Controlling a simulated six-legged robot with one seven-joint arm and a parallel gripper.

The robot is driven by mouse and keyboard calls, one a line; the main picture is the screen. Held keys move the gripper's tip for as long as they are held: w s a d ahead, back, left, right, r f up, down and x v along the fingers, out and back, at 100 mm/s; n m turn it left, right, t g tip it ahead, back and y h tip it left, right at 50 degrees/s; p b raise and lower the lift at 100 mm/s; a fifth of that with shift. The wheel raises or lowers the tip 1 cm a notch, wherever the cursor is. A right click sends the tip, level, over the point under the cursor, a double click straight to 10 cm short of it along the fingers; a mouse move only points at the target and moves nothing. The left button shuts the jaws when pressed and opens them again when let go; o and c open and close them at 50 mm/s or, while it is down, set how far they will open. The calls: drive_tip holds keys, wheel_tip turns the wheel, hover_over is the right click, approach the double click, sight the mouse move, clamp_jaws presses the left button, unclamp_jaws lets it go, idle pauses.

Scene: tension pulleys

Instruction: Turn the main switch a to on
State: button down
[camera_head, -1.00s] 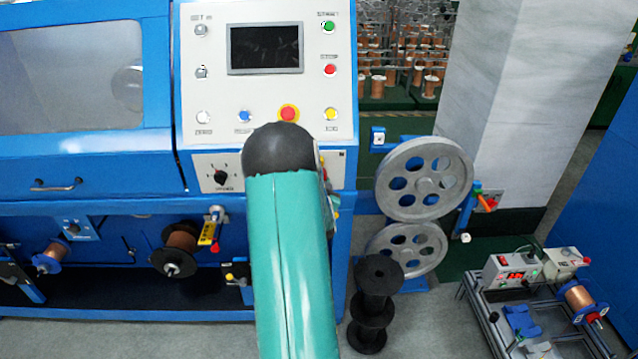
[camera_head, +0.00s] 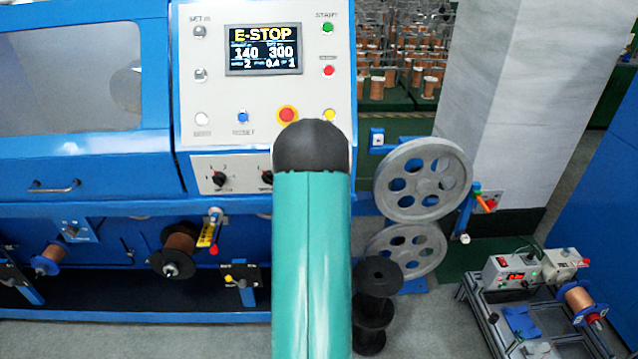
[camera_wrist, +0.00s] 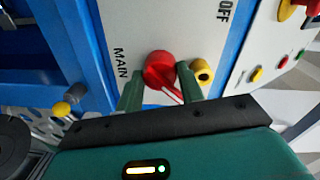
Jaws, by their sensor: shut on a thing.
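The main switch is a red round knob (camera_wrist: 158,70) on a white panel in the wrist view. The word MAIN is printed left of it and OFF to the upper right. A white line on the knob points down and right. My gripper (camera_wrist: 160,86) has one green finger on each side of the knob and is shut on it. In the head view my arm hides the switch and gripper. The control screen (camera_head: 264,49) is lit and reads E-STOP.
A yellow-and-black knob (camera_wrist: 202,73) sits close beside my right finger. A red emergency button (camera_head: 286,115) is on the front panel. Grey pulleys (camera_head: 422,180) and black spools (camera_head: 375,300) stand right of my arm.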

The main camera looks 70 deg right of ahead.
drive_tip(key=shift+m, duration=0.4)
drive_tip(key=c, duration=0.9)
unclamp_jaws()
drive_tip(key=shift+c, duration=0.2)
drive_tip(key=shift+o, duration=0.2)
drive_tip(key=shift+r, duration=0.1)
